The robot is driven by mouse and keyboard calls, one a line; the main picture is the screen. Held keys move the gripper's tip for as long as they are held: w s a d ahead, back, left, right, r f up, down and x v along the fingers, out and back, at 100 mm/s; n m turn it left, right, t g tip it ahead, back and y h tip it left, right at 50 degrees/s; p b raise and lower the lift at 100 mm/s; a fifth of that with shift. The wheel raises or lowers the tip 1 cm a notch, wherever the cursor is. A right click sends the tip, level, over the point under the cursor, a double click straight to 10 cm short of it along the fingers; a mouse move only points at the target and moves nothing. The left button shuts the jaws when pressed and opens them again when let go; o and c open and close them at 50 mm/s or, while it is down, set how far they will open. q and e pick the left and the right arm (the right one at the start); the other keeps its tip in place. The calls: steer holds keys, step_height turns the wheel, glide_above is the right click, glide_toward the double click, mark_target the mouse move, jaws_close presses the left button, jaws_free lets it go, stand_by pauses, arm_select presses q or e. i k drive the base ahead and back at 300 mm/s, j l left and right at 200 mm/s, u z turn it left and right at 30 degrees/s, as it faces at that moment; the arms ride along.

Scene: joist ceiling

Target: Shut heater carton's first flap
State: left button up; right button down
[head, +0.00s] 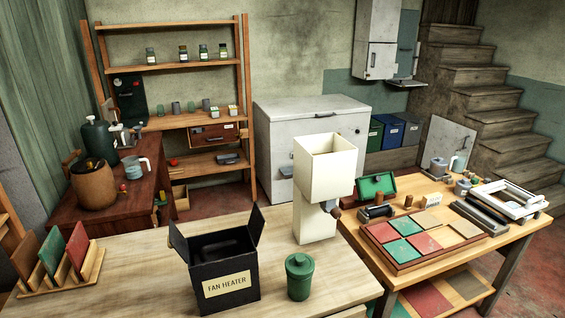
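The heater carton (205,280) is a black box with a pale "FAN HEATER" label, standing upright on the light wooden table in the head view. Its top is open. A left flap (178,241) stands up and leans outward to the left. A right flap (257,227) stands up on the right side. A dark object, hard to make out, lies inside the carton. Neither of my grippers shows in the head view, and nothing touches the flaps.
A green lidded jar (299,279) stands close to the carton's right. A tall cream hopper machine (318,222) stands behind it. A rack of coloured panels (58,268) sits at the left. The light table (130,275) is bare between rack and carton.

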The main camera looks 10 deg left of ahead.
mark_target(175, 240)
steer(key=k+j, duration=0.1)
steer(key=j, duration=0.3)
steer(key=k+j, duration=0.15)
steer(key=j, duration=0.25)
steer(key=k+j, duration=0.1)
steer(key=j, duration=0.3)
steer(key=k+j, duration=0.1)
steer(key=j, duration=0.3)
steer(key=k+j, duration=0.15)
steer(key=j, duration=0.25)
